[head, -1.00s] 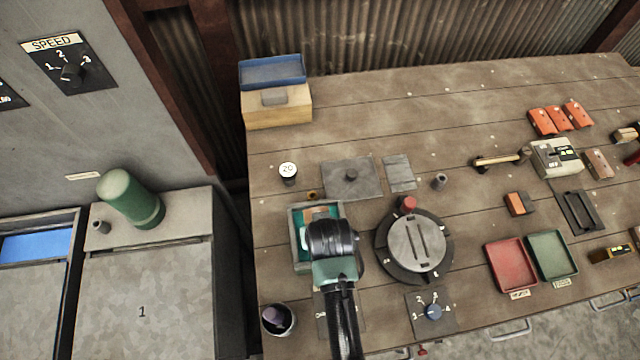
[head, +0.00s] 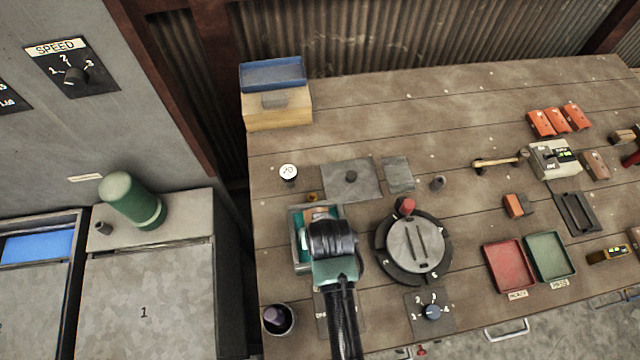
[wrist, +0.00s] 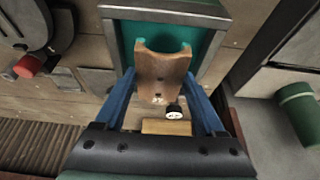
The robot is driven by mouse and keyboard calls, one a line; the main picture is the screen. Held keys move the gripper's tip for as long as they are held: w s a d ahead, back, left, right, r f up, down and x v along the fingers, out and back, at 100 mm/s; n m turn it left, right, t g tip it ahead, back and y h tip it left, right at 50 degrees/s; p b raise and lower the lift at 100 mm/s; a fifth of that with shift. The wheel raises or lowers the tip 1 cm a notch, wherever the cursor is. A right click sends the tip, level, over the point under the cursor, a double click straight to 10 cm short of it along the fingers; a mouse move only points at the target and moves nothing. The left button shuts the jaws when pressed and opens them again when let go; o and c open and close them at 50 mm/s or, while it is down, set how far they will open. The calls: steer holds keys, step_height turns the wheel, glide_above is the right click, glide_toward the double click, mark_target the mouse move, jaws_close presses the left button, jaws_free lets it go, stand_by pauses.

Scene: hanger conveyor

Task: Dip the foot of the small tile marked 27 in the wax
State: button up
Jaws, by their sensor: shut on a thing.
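My gripper (wrist: 160,76) has its two blue fingers shut on a small copper-brown tile (wrist: 163,74). The tile has a curved notch at its far end and a pale mark at its near end that I cannot read. In the wrist view it is over the tray with a teal inside (wrist: 185,36). I cannot tell whether the tile's foot touches what is in the tray. In the head view the tray (head: 294,246) is on the bench's left side, and my arm's end is over it and hides much of it.
A round turntable (head: 415,245) with a red knob (head: 405,205) stands right of the tray. A dark cup (head: 279,320) is near the front left edge. A grey plate (head: 351,180) and a white-topped weight (head: 288,172) lie behind. The bench's middle back is clear.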

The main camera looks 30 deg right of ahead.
steer(key=shift+r, duration=0.15)
steer(key=shift+r+p, duration=2.4)
steer(key=shift+p, duration=0.1)
